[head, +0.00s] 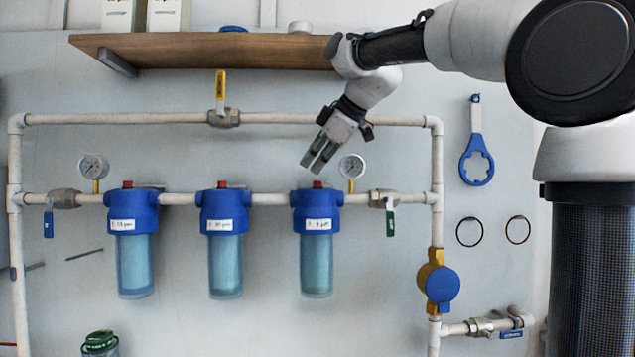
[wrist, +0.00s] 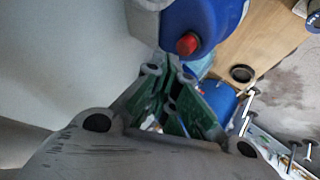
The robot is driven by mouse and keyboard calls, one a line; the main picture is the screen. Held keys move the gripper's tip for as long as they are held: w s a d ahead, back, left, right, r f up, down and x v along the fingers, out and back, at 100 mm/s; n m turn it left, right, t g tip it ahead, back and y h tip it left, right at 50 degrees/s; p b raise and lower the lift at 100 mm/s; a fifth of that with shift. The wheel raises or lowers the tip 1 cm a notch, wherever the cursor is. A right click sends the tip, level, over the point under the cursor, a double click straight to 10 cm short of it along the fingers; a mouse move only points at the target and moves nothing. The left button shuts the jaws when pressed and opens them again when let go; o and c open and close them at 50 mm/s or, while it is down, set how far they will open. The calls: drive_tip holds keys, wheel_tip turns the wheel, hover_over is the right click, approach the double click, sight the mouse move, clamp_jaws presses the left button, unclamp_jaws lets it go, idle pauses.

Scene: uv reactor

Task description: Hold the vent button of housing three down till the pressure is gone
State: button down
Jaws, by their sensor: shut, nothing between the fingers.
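Three blue-capped filter housings with clear blue bowls hang in a row on the pipe in the head view. The rightmost housing (head: 316,265) has a red vent button (head: 318,184) on its cap; I take it as housing three, its label being too small to read surely. My gripper (head: 313,170) is shut and empty, pointing down just above that button, with a small gap seeming to show. In the wrist view the red button (wrist: 187,44) stands on the blue cap (wrist: 205,18), beyond the fingertips (wrist: 168,73). The right pressure gauge (head: 352,165) is close beside my gripper; its needle is unreadable.
A wooden shelf (head: 200,52) is above the pipes, near my arm. A yellow-handled valve (head: 221,90) is on the upper pipe. A green-handled valve (head: 390,220) is right of the rightmost housing. A blue wrench (head: 477,150) hangs on the wall.

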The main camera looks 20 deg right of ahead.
drive_tip(key=shift+r, duration=2.5)
drive_tip(key=s+d+f+m+g+h, duration=0.1)
drive_tip(key=s+d+f+m, duration=0.4)
drive_tip(key=s+f, duration=0.4)
drive_tip(key=s+d+f+m+g+h, duration=0.1)
drive_tip(key=s+d+f+m, duration=0.4)
drive_tip(key=s+f, duration=0.5)
drive_tip(key=s+d+f+m+g+h, duration=0.1)
drive_tip(key=s+d+f+m, duration=0.4)
drive_tip(key=s+f, duration=0.5)
wheel_tip(320, 180, down, 7)
drive_tip(key=shift+s+d+r+g+h, duration=0.15)
drive_tip(key=shift+s+d+g+h, duration=0.2)
drive_tip(key=shift+h, duration=0.45)
